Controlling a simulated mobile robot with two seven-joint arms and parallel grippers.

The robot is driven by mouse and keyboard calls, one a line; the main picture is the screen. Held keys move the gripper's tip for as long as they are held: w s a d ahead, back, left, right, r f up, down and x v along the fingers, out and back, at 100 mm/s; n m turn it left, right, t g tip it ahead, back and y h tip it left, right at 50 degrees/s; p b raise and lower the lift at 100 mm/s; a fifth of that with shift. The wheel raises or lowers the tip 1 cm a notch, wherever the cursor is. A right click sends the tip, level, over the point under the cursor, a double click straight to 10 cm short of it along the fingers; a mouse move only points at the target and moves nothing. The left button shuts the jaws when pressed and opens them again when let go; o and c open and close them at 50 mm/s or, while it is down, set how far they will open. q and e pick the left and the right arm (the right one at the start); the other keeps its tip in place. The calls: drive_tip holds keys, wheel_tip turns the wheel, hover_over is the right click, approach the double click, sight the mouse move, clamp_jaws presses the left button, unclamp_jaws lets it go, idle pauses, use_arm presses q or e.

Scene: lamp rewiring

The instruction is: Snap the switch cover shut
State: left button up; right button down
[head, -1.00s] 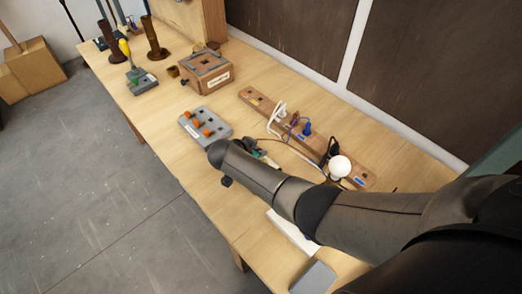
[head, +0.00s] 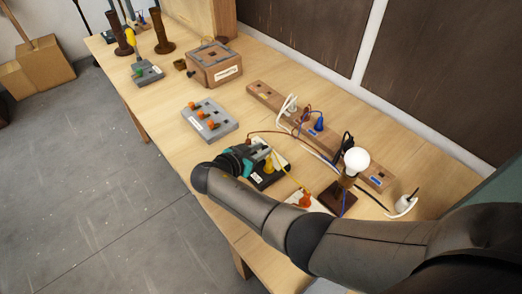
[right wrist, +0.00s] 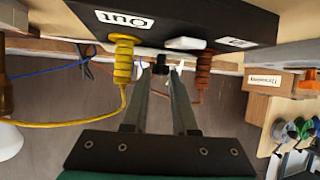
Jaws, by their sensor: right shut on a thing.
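The black switch box (head: 258,181) lies on the workbench, partly hidden by my right gripper (head: 262,155). In the right wrist view the box (right wrist: 205,22) fills the top, with an "Out" label, a yellow ribbed cable sleeve (right wrist: 123,60) and a brown ribbed sleeve (right wrist: 203,70). A white piece (right wrist: 185,43) shows between the sleeves. My right gripper (right wrist: 162,78) is shut on a small black knob-like part (right wrist: 160,64) at the box's edge. I cannot tell whether the switch cover is seated. My left gripper is not in view.
A lamp with a white bulb (head: 356,159) stands right of the box, near an orange piece (head: 305,199). A wooden socket strip (head: 265,94) with plugs lies behind. A grey block with orange pegs (head: 210,121) and a wooden box (head: 214,70) stand further left.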

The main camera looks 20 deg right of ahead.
drive_tip(key=c, duration=0.7)
unclamp_jaws()
